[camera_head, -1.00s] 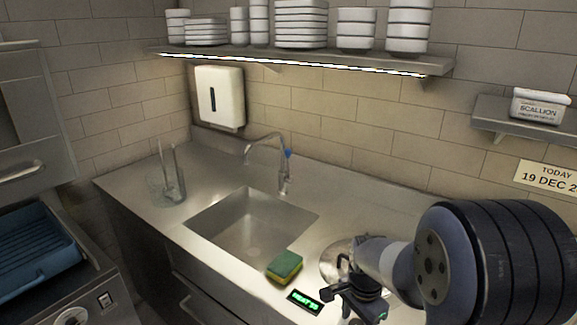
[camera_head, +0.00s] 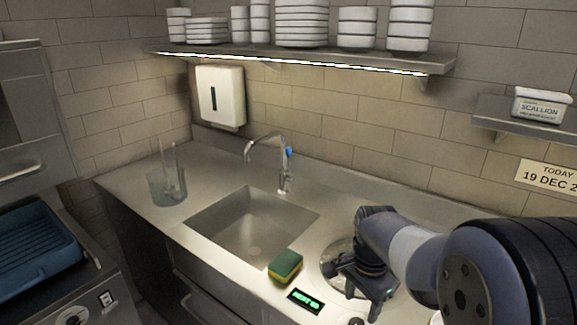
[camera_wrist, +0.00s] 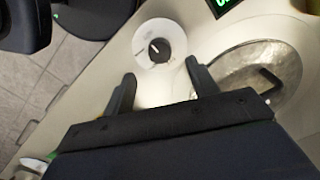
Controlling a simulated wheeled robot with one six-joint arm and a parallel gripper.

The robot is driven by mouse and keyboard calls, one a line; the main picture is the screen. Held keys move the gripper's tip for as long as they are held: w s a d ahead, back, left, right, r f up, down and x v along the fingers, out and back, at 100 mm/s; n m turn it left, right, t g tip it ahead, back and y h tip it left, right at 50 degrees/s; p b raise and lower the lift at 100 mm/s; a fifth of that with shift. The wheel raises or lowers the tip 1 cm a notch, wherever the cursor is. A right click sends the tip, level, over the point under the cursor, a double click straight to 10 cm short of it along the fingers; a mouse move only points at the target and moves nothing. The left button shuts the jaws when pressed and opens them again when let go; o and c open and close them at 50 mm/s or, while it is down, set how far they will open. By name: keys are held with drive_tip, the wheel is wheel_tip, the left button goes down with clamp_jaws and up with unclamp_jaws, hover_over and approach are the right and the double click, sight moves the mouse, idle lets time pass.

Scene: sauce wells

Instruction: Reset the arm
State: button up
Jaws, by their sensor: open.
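My gripper (camera_wrist: 160,82) is open and empty in the wrist view, its two dark fingers apart. Between and beyond the fingertips a white round dial (camera_wrist: 159,46) with a black mark shows on the counter. In the head view my gripper (camera_head: 362,290) is over the counter at the right of the sink, above a round metal plate or lid (camera_head: 332,262). That round metal thing also shows at the right in the wrist view (camera_wrist: 285,62), with a dark handle-like piece on it. My arm comes in from the right.
A green and yellow sponge (camera_head: 285,266) and a small green-lit display (camera_head: 304,301) lie left of my gripper. Behind them are the sink (camera_head: 245,228), the faucet (camera_head: 284,170) and a clear container (camera_head: 160,186). Dishes stand on the wall shelf (camera_head: 300,62).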

sight(357, 323)
wheel_tip(357, 323, down, 7)
drive_tip(key=shift+s, duration=0.1)
drive_tip(key=shift+r+n, duration=0.2)
drive_tip(key=shift+n, duration=0.2)
drive_tip(key=n, duration=0.4)
drive_tip(key=shift+n, duration=0.3)
drive_tip(key=n, duration=0.6)
drive_tip(key=shift+n+p, duration=0.4)
drive_tip(key=n, duration=0.6)
drive_tip(key=shift+p, duration=0.3)
drive_tip(key=n, duration=0.5)
drive_tip(key=shift+n+p, duration=0.3)
drive_tip(key=shift+p, duration=0.05)
